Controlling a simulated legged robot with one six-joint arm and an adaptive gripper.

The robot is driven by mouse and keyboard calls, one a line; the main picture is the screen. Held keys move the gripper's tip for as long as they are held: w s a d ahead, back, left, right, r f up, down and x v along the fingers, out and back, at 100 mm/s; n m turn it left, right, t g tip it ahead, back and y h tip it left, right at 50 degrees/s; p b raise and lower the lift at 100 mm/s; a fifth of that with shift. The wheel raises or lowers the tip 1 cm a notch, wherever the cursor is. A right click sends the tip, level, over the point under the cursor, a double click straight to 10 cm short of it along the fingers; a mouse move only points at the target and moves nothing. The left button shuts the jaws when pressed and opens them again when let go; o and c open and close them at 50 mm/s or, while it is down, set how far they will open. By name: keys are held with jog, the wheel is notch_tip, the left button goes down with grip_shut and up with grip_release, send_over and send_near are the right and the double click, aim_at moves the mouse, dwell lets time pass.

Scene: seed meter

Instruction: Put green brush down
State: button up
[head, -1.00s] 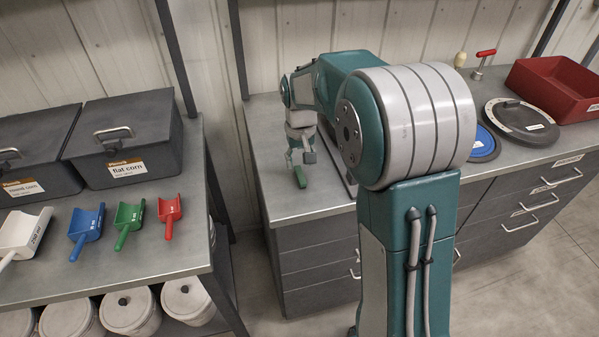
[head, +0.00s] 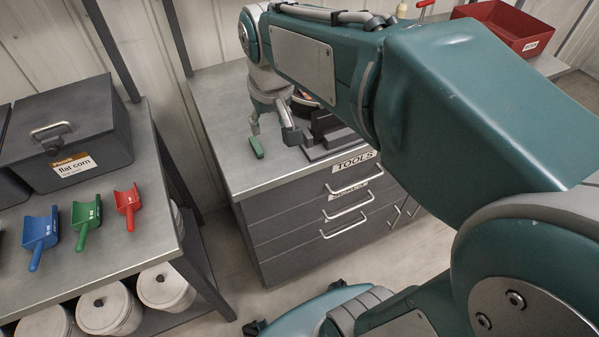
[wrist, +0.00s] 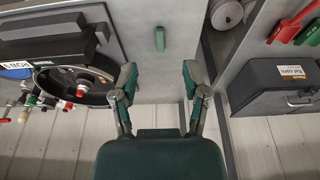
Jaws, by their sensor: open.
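The green brush (head: 257,147) lies on the grey countertop (head: 215,108), near its left end. It shows as a small green block; its bristles cannot be made out. My gripper (head: 272,132) is above the counter with its two fingers spread, close to the brush in the head view. In the wrist view, the green brush (wrist: 160,38) lies on the counter beyond the open fingertips of my gripper (wrist: 159,80), centred between them and apart from both. Nothing is held.
A dark device (head: 325,130) stands on the counter right of my gripper, above drawers labelled TOOLS (head: 354,160). A shelf at left holds a flat corn bin (head: 65,140) and blue (head: 41,230), green (head: 87,215) and red scoops (head: 128,200). A red tray (head: 505,25) is behind.

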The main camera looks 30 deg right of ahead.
jog(key=s+f+t, duration=0.1)
jog(key=s+t, duration=0.1)
jog(key=s, duration=1.1)
jog(key=shift+f+t, duration=0.3)
jog(key=shift+t, duration=0.1)
